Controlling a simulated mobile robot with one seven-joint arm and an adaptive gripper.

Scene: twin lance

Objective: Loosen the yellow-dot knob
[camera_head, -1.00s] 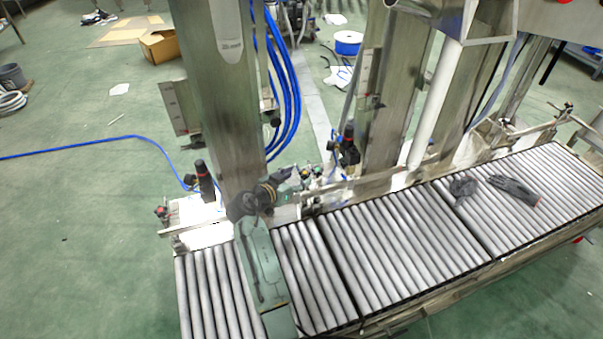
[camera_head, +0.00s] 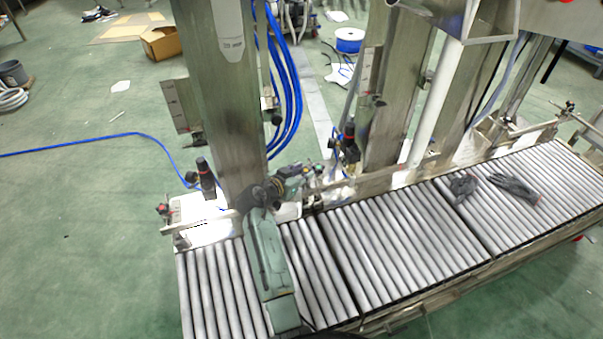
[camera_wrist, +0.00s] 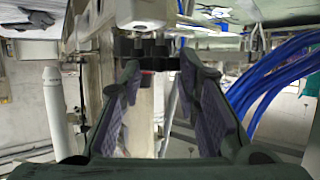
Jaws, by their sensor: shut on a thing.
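My gripper (camera_head: 310,172) is beside the rail at the back edge of the conveyor, next to the front metal column. In the wrist view its two padded fingers (camera_wrist: 158,72) are on either side of a small black knob-like part (camera_wrist: 148,48) under a pale fitting, and they are shut on it. I cannot make out a yellow dot on it. In the head view the part is hidden among the gripper and the small fittings by the rail.
The roller conveyor (camera_head: 392,236) runs to the right, with dark gloves (camera_head: 515,188) on it. A metal column (camera_head: 222,100) and blue hoses (camera_head: 288,95) stand close to my gripper. A black-topped fitting (camera_head: 205,178) is at left. Open green floor lies further left.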

